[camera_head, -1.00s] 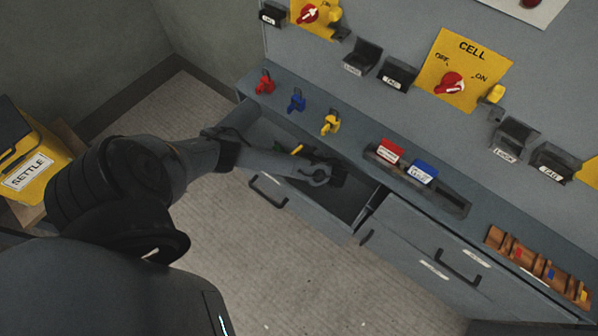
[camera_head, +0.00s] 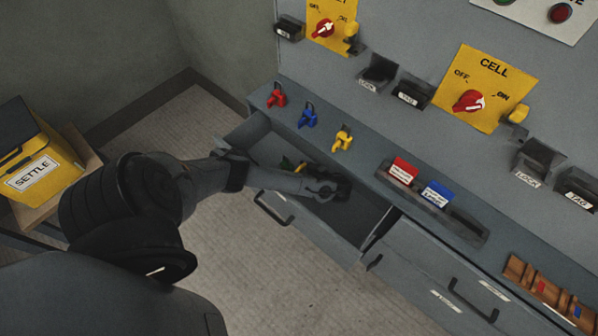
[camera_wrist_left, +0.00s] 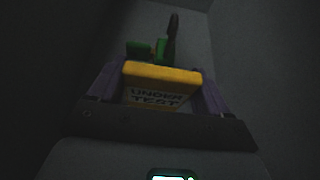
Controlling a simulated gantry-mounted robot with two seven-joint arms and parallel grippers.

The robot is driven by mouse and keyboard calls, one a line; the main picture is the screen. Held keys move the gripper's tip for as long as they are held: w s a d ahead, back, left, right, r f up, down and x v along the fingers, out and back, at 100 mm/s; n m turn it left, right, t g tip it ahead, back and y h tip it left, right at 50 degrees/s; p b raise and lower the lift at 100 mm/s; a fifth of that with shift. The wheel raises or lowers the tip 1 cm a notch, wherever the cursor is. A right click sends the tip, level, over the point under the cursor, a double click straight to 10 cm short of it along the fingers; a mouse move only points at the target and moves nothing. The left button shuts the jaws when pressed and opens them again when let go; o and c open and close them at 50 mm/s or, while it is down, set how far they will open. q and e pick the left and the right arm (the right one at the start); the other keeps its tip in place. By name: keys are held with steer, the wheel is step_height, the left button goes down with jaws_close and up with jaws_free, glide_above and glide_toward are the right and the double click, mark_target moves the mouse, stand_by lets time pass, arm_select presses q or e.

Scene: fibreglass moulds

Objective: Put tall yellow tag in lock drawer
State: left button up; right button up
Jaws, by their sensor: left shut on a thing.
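My left gripper (camera_wrist_left: 160,92) is shut on a yellow tag (camera_wrist_left: 162,75) whose white face reads "UNDER TEST". My left arm reaches down into the open drawer (camera_head: 368,232), and its wrist hides most of the gripper in the head view. A bit of yellow, which looks like the tag (camera_head: 301,167), shows just behind the arm inside the drawer. A green lock (camera_wrist_left: 161,50) with a dark shackle lies just beyond the tag in the wrist view. I cannot tell whether the tag touches the drawer floor. My right gripper is not in view.
Red (camera_head: 276,97), blue (camera_head: 308,116) and yellow (camera_head: 342,139) locks stand on the ledge behind the drawer. Red (camera_head: 403,170) and blue (camera_head: 437,192) tags sit in a tray to the right. A closed drawer (camera_head: 435,270) adjoins. A yellow SETTLE box (camera_head: 45,165) stands left.

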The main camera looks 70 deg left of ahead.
arm_select(q)
steer(key=o, duration=1)
steer(key=shift+d+f, duration=0.1)
steer(key=shift+c, duration=0.2)
steer(key=shift+r, duration=0.2)
steer(key=shift+w+d+r, duration=0.15)
steer(key=shift+d, duration=0.1)
steer(key=p+v, duration=0.2)
steer(key=v, duration=0.4)
steer(key=shift+d, duration=0.35)
steer(key=shift+w+r, duration=0.1)
steer(key=shift+w, duration=0.05)
